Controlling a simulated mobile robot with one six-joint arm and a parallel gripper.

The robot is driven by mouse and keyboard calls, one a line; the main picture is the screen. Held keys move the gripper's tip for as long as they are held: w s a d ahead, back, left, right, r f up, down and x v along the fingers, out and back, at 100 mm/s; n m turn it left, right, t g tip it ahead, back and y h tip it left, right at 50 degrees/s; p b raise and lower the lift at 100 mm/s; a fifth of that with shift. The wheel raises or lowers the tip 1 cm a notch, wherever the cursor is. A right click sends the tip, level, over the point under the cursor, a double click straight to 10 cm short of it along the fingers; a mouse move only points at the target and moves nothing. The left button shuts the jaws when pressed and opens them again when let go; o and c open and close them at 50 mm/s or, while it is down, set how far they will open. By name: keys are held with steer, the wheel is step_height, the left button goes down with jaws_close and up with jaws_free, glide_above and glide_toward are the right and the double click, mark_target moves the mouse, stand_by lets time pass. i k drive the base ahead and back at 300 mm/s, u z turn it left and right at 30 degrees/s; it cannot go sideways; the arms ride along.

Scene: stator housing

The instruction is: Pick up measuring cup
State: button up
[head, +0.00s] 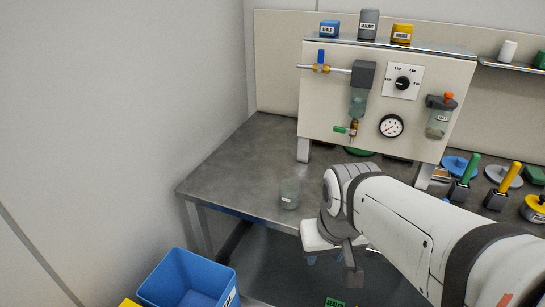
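The measuring cup (290,194) is a small clear, greyish cup standing upright near the front edge of the metal bench (222,178). A small light label shows low on its side. My arm reaches in from the lower right, and its wrist is just right of the cup. My gripper (333,262) points downward in front of the bench edge, lower than the cup in the picture and apart from it. The fingers are partly hidden and dark against the shadow under the bench, so their opening is unclear.
A white panel (325,105) with a gauge (391,126), dial and valve stands at the back of the bench. Discs and coloured-handled tools (465,170) lie to the right. A blue bin (188,278) stands on the floor at lower left. The bench left of the cup is clear.

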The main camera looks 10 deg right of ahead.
mark_target(290, 189)
steer(key=u, duration=1.6)
steer(key=k, duration=0.8)
steer(key=z, duration=0.75)
steer(key=i, duration=1)
steer(key=z, duration=0.1)
